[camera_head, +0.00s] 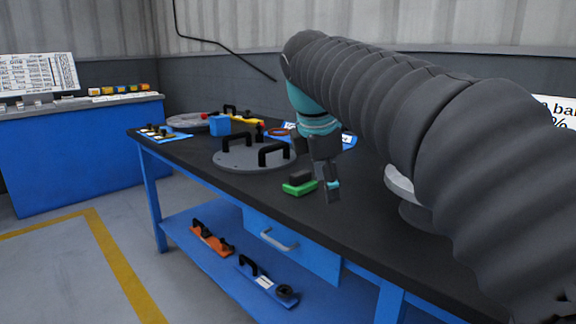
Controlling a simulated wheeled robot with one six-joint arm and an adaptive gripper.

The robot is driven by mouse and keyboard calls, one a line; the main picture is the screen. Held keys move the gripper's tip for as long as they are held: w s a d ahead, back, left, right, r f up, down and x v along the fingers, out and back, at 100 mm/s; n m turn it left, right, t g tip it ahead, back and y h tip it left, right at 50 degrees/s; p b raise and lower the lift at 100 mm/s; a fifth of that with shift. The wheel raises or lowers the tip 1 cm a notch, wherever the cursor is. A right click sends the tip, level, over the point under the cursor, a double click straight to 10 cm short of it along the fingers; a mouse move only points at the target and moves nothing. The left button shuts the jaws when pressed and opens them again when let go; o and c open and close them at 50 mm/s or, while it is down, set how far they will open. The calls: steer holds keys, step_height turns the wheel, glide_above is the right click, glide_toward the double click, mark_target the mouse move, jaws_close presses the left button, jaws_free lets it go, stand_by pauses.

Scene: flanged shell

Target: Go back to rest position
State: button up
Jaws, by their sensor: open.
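My gripper (331,188) points down over the front part of the dark table top (200,158), at the end of my grey-sleeved arm. It is open, and I see nothing between its fingers. A green block with a dark top (299,187) lies just left of the fingers; I cannot tell whether they touch it. A round grey plate with black handles (240,157) lies further left on the table. My arm hides the right part of the table.
A blue cube (219,125), a blue tray with small parts (163,135) and other items stand at the back left. The lower shelf (225,277) holds an orange piece (211,239) and a blue piece (266,284). A blue cabinet (85,150) stands left; the floor between is clear.

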steer(key=s+d+f+m+t+y, duration=0.1)
steer(key=s+d+f+m, duration=0.3)
steer(key=s+f+m, duration=0.5)
steer(key=s+d+f+m+t+y, duration=0.1)
steer(key=s+d+f+m, duration=0.3)
steer(key=s+f+m, duration=0.6)
steer(key=shift+s+d+f+m, duration=0.35)
steer(key=shift+s+f, duration=0.35)
steer(key=shift+s, duration=0.15)
